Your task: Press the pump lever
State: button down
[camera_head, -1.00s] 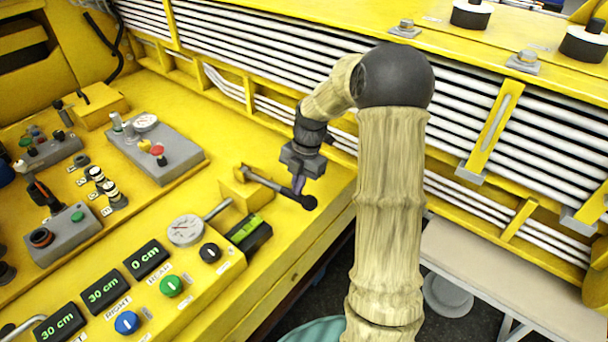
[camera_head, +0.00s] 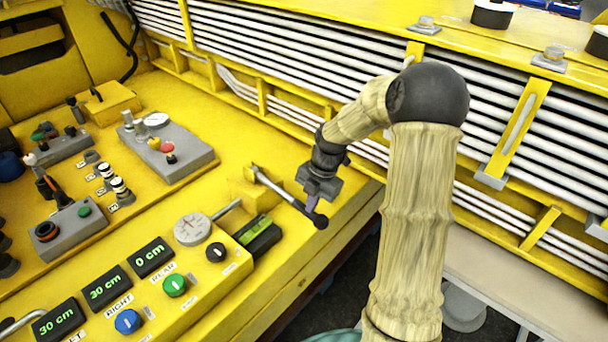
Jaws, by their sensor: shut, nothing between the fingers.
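The pump lever (camera_head: 281,190) is a grey rod with a black ball knob at its right end. It slants down to the right from a yellow block on the yellow console. My gripper (camera_head: 313,203) is at the knob end of the lever, pointing down, with its fingers shut and empty. The fingertips overlap the rod just behind the knob in the picture. I cannot tell whether they touch it.
A round gauge (camera_head: 192,229) and a black device with a green level window (camera_head: 258,237) sit left of and below the lever. Displays, knobs and a grey button box (camera_head: 168,149) cover the console farther left. White pipes (camera_head: 290,65) run behind the arm. The console edge drops off at the right.

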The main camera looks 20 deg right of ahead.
jog(key=shift+s+r+p, duration=0.15)
jog(key=shift+s+p, duration=0.1)
jog(key=shift+p, duration=0.25)
jog(key=r+p, duration=0.2)
jog(key=r, duration=0.1)
jog(key=shift+s+a+r+p, duration=0.15)
jog(key=shift+s+r+p, duration=0.1)
jog(key=shift+p, duration=0.15)
jog(key=s+b+v, duration=0.1)
jog(key=v, duration=0.8)
jog(key=shift+d+r+b, duration=0.3)
jog(key=shift+d, duration=0.2)
jog(key=shift+s, duration=0.15)
dwell(0.5)
